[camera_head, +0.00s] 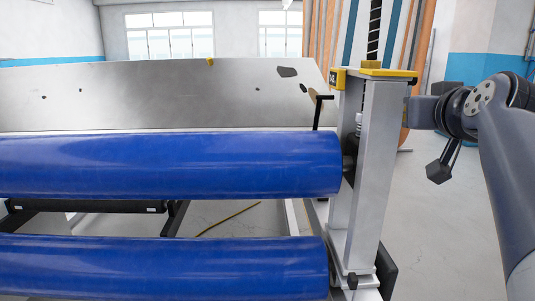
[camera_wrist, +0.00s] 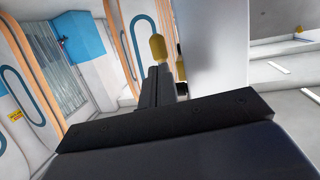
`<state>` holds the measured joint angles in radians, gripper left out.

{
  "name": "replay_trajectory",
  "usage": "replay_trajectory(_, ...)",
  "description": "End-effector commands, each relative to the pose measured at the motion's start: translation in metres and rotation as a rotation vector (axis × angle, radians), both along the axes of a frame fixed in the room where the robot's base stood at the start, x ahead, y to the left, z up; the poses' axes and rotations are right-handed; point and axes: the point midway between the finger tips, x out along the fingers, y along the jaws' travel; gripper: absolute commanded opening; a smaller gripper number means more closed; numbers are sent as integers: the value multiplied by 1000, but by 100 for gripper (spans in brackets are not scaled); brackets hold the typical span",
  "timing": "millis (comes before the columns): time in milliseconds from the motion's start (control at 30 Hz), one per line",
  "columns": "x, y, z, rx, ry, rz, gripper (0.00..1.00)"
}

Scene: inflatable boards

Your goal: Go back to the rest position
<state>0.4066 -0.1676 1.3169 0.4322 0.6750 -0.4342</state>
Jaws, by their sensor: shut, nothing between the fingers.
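My gripper (camera_wrist: 168,60) shows in the wrist view beyond a dark plate. In the head view my arm comes in from the right edge and reaches left to the grey post. The fingers cannot be made out there.
The grey post (camera_head: 368,170) with a yellow cap (camera_head: 388,73) stands close to my arm. Two blue rollers (camera_head: 170,165) lie left of it, before a metal sheet (camera_head: 150,95). Floor at the right (camera_head: 440,225) is clear.

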Motion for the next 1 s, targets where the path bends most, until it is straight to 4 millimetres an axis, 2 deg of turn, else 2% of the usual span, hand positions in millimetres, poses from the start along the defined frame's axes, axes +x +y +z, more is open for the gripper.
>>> replay_trajectory(33,1,0,-7,0,-12,0,0)
replay_trajectory(100,2,0,-9,1,-33,0,0)
replay_trajectory(1000,14,2,-28,5,-264,2,0)
